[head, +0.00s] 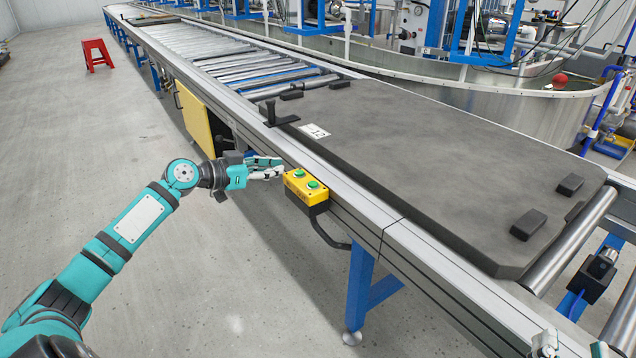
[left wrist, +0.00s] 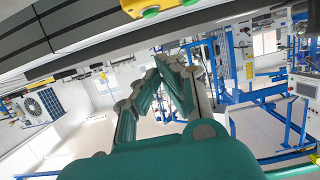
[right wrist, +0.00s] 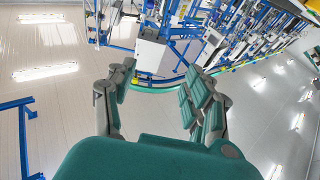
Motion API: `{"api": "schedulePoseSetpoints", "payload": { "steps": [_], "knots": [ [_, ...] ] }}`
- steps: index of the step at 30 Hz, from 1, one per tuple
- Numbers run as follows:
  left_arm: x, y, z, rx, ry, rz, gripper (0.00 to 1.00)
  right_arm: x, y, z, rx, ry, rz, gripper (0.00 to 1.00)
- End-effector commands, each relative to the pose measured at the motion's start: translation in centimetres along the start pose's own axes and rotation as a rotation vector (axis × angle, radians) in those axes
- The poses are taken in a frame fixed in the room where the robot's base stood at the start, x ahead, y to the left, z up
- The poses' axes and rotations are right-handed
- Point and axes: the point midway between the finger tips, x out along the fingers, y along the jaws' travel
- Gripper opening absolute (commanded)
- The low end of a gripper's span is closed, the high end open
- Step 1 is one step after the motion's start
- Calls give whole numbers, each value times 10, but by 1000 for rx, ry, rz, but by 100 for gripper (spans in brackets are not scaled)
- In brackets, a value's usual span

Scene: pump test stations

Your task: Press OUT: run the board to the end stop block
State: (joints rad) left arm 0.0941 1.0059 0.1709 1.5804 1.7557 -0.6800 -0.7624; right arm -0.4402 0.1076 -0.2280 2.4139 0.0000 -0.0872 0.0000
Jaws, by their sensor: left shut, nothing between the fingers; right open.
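The board (head: 430,150) is a thick dark grey slab lying flat on the roller conveyor, with a white label marked 12. A yellow button box (head: 305,190) with two green buttons hangs on the conveyor's near side; its edge also shows in the left wrist view (left wrist: 170,5). My left gripper (head: 280,170) is shut and empty, its fingertips just left of the box; I cannot tell whether they touch it. My right gripper (right wrist: 158,85) is open and empty, away from the board. I cannot clearly identify the end stop block.
Small dark blocks (head: 528,224) sit on the board near its corners. A red stool (head: 97,54) stands on open floor.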

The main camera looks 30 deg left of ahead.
Motion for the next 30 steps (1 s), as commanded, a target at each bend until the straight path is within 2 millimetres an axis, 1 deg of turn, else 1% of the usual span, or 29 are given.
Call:
{"api": "schedulePoseSetpoints", "payload": {
  "steps": [4, 12, 16, 20, 26, 30],
  "knots": [
    [-1, 4, -8, 10, 13, 15, 0, -2, 0, -8, 0, 20, -1, 53],
    [-1, 3, -8, 8, 13, 13, 0, -1, 0, -8, 0, 20, -1, 53],
    [6, 3, -7, 7, 14, 11, 0, -1, 0, -10, 1, 35, -1, 53],
    [24, 3, -8, 8, 15, 12, 0, -1, -2, -17, 3, 78, -4, 53],
    [62, 4, -9, 5, 17, 12, 0, -3, -4, -32, 6, 171, -8, 53],
    [93, 4, -9, 6, 17, 12, 0, -6, -6, -46, 10, 258, -12, 53]
  ]
}}
